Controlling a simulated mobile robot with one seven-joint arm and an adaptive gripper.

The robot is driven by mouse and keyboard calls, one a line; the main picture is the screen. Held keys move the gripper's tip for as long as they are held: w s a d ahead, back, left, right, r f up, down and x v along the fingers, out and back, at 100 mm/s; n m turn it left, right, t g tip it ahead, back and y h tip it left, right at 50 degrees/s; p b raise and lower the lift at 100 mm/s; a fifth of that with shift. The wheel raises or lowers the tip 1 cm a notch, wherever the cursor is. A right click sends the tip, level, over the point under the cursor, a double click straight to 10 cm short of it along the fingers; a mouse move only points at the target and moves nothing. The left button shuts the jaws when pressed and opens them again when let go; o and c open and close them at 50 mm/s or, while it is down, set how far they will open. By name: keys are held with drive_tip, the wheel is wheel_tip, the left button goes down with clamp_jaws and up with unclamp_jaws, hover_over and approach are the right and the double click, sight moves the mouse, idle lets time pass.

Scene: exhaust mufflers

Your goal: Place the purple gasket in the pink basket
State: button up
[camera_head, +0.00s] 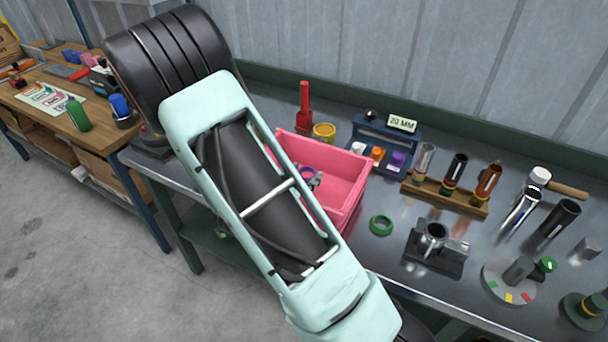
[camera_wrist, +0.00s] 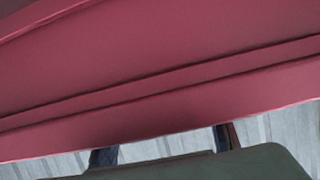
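The pink basket (camera_head: 335,180) stands on the metal bench, partly hidden behind my arm. A small purple piece, apparently the purple gasket (camera_head: 307,171), shows inside the basket beside a grey part at my arm's edge. I cannot tell whether it is held or lying loose. My gripper is mostly hidden by my arm in the head view. In the wrist view, the lower parts of my gripper's (camera_wrist: 165,146) two fingers show apart at the bottom edge. The pink basket wall (camera_wrist: 160,70) fills most of that view and hides the fingertips.
A green ring (camera_head: 381,225) lies right of the basket. A blue rack (camera_head: 380,135) with coloured pieces and a "20 MM" sign stands behind it. A yellow ring (camera_head: 324,132) and red post (camera_head: 304,108) stand at the back. Tubes and fixtures crowd the right side.

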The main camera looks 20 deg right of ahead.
drive_tip(key=shift+o, duration=1.3)
drive_tip(key=shift+s+a+f, duration=0.15)
drive_tip(key=shift+s+f, duration=0.2)
drive_tip(key=shift+f, duration=0.35)
drive_tip(key=shift+r, duration=0.1)
drive_tip(key=shift+r+p, duration=0.6)
drive_tip(key=shift+p, duration=0.05)
drive_tip(key=v, duration=1.1)
drive_tip(key=shift+a+r, duration=0.25)
drive_tip(key=shift+r, duration=0.2)
drive_tip(key=shift+w, duration=0.1)
